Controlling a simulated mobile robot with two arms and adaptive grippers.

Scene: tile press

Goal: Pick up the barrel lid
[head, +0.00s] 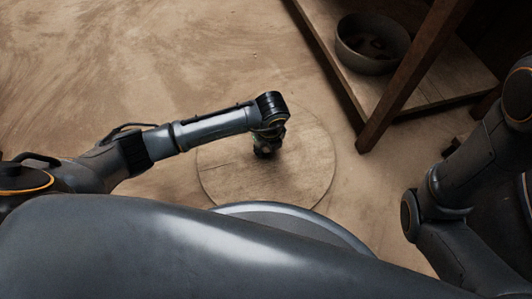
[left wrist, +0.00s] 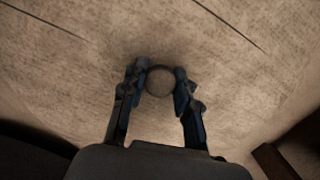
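The barrel lid (head: 220,172) is a flat round wooden disc below the middle of the head view. Its near edge is hidden by my body. My left gripper (head: 267,149) points down over the lid's middle, largely hidden by its own wrist. In the left wrist view, a round knob (left wrist: 160,83) lies on the planked wood between the two fingertips of the left gripper (left wrist: 159,84). The fingertips are very close to the knob's sides; contact is not clear. My right gripper is out of view.
A wooden shelf (head: 440,75) with a post (head: 412,75) stands at the upper right, near the lid's right edge. A grey bowl (head: 372,62) with dark contents is on it. The brown floor (head: 130,50) to the upper left is clear.

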